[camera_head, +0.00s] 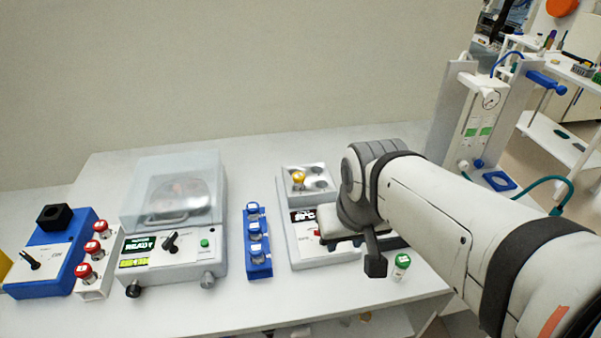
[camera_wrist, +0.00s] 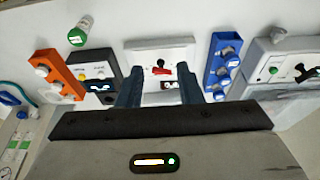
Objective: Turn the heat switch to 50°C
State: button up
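The white heating device (camera_head: 286,224) stands right of the blue vial rack, partly hidden behind my arm. Its dark display (camera_head: 302,215) is too small to read surely, and a small red part shows at its front (camera_head: 317,233). In the wrist view the device (camera_wrist: 140,58) lies beyond my fingers, with a red switch (camera_wrist: 161,71) and a black knob (camera_wrist: 159,62) on its face. My gripper (camera_wrist: 160,88) is open, with two dark fingers apart on either side of the switch in that view. The gap between them looks empty. In the head view my gripper (camera_head: 352,250) hangs over the device's front right.
A green-capped vial (camera_head: 402,262) stands right of my gripper. Left are a blue vial rack (camera_head: 258,262), a clear-lidded machine (camera_head: 208,247), red-capped vials (camera_head: 84,271) and a blue device (camera_head: 40,280). The wrist view also shows an orange rack (camera_wrist: 45,58).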

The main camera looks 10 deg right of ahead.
jog(key=w+f+n+g+b, duration=0.1)
jog(key=w+f+n+b, duration=0.1)
jog(key=w+n+b, duration=0.2)
jog(key=w+f+n+g+b, duration=0.1)
jog(key=w+f+n+b, duration=0.1)
jog(key=w+n+b, duration=0.2)
jog(key=w+f+n+g+b, duration=0.1)
jog(key=w+f+n+b, duration=0.1)
jog(key=w+n+b, duration=0.2)
jog(key=shift+w+d+n, duration=0.2)
jog(key=shift+w+n, duration=0.4)
jog(key=shift+w, duration=0.5)
notch_tip(320, 180, down, 8)
jog(key=shift+r+b, duration=0.2)
jog(key=shift+b, duration=0.3)
grip_shut()
